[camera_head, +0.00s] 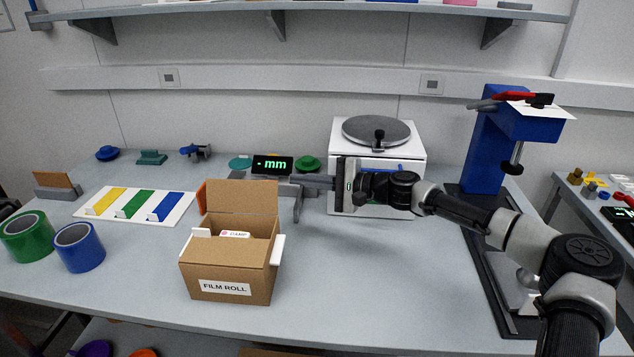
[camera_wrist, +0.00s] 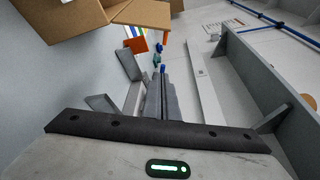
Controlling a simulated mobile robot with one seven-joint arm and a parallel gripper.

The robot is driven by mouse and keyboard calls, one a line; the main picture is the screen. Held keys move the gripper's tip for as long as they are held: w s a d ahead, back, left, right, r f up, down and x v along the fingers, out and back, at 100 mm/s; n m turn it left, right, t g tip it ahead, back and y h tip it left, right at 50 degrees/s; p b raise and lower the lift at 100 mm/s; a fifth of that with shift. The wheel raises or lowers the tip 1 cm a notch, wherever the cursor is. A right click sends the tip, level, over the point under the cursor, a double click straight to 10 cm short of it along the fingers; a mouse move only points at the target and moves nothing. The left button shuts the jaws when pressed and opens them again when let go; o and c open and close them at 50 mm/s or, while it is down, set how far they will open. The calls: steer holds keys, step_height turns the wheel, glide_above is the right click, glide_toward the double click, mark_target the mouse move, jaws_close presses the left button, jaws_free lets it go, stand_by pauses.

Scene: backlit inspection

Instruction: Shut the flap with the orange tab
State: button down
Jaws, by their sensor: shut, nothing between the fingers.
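An open brown cardboard box (camera_head: 225,282) labelled FILM ROLL stands on the table. Its back flap (camera_head: 240,195) is raised upright. An orange tab (camera_head: 201,196) shows at the flap's left edge. A white item (camera_head: 234,233) lies inside the box. My gripper (camera_head: 290,186) is shut and empty, just right of and behind the raised flap, apart from it. In the wrist view its fingers (camera_wrist: 163,78) lie together, pointing past the box.
A white scale (camera_head: 420,150) with a round plate stands behind my gripper. A green mm display (camera_head: 272,165) sits behind the flap. Green and blue tape rolls (camera_head: 79,247) and a striped colour board (camera_head: 135,205) are at left. A blue press (camera_head: 485,150) stands right.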

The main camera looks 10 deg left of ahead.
steer(key=shift+s+a+r, duration=0.3)
steer(key=shift+s+a, duration=0.4)
steer(key=shift+a, duration=0.05)
steer(key=shift+s+a+r, duration=0.3)
steer(key=shift+s+a, duration=0.4)
steer(key=shift+s+b, duration=0.1)
steer(key=shift+b, duration=0.2)
